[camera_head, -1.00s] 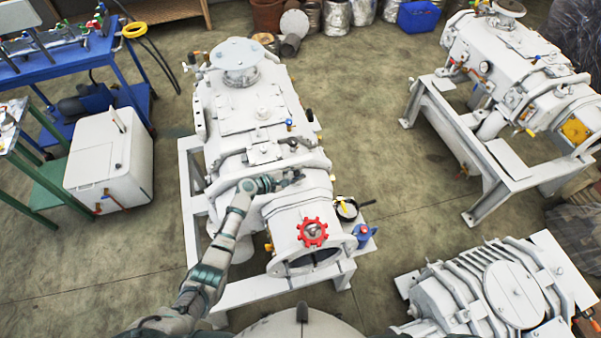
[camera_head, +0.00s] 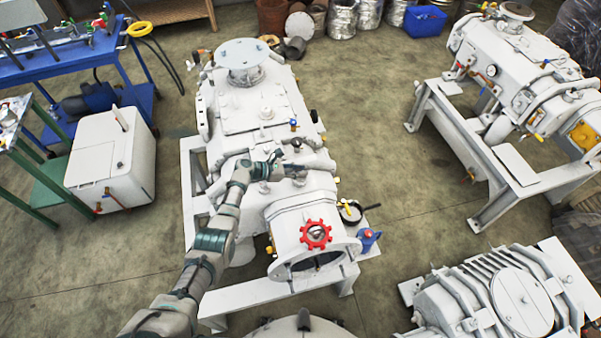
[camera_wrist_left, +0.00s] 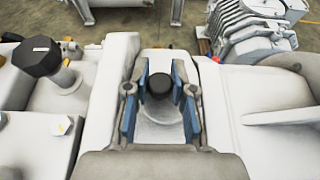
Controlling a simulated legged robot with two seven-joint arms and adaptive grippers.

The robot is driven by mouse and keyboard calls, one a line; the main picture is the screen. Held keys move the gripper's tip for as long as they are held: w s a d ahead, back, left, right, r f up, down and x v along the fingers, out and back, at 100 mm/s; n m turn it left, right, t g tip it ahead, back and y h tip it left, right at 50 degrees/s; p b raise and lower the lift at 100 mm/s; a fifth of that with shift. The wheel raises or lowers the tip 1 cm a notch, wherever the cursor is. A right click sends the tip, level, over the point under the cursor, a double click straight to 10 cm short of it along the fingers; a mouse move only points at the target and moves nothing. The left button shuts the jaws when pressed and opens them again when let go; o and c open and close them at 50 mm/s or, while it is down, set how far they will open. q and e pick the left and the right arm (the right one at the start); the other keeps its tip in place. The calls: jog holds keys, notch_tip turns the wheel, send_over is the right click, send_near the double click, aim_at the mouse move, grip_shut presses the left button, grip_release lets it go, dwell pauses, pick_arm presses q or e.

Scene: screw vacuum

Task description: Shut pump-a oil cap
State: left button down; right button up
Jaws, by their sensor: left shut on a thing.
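The white pump (camera_head: 232,118) in front of me stands on a white frame. My left gripper (camera_head: 287,165) is over its upper body, behind the red handwheel. In the left wrist view, a round black cap (camera_wrist_left: 158,86) on a white conical neck sits between the blue-padded fingers of my left gripper (camera_wrist_left: 159,98). The gripper is shut on this cap, though small gaps seem to show beside it. Whether the cap is seated tightly cannot be told. The cap is hard to make out in the head view. My right gripper is not in view.
A larger black hexagonal knob (camera_wrist_left: 38,56) on a stem stands left of the fingers. The red handwheel (camera_head: 316,234) is at the pump's near end. Other pump units stand at the right (camera_head: 510,60) and lower right (camera_head: 500,300).

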pick_arm(q)
jog(key=shift+a+f, duration=0.2)
jog(key=shift+f, duration=0.1)
jog(key=shift+s, duration=0.1)
jog(key=c, duration=1.1)
grip_release()
jog(key=shift+c, duration=0.2)
jog(key=shift+o, duration=0.8)
jog(key=shift+a+r, duration=0.1)
jog(key=shift+a+r, duration=0.1)
jog(key=shift+a, duration=0.15)
jog(key=v, duration=1.1)
jog(key=shift+a, duration=0.3)
